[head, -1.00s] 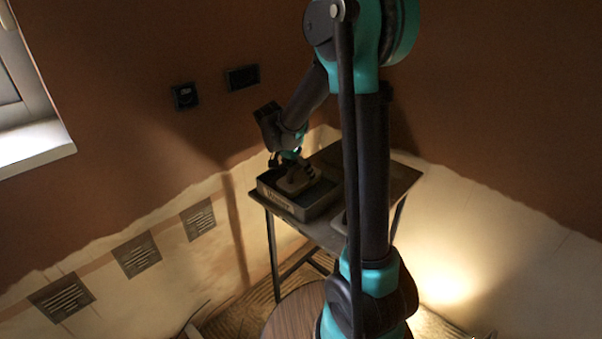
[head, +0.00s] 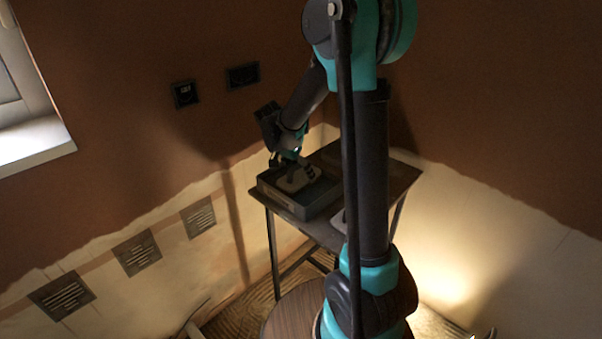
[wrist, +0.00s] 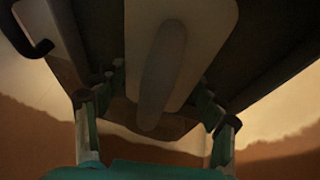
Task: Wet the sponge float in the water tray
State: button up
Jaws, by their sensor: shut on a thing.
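The water tray (head: 283,203) is a dark, low rectangular box on a small table at the wall corner. The sponge float (head: 297,181) shows as a pale plate inside the tray's outline. My gripper (head: 288,160) is above it, pointing down. In the wrist view, the float's pale plate (wrist: 208,25) and long grey handle (wrist: 160,75) lie between the fingers of my gripper (wrist: 158,95), which is shut on the float. I cannot tell whether the float touches water; no water surface is clear.
The table (head: 400,172) has a dark top and thin legs; another pale item (head: 339,221) on it is partly hidden behind my arm. Brown walls stand close behind, with sockets (head: 185,94) and a window sill (head: 35,145) at left.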

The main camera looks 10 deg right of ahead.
dwell(0.4)
jog(key=shift+r, duration=3.45)
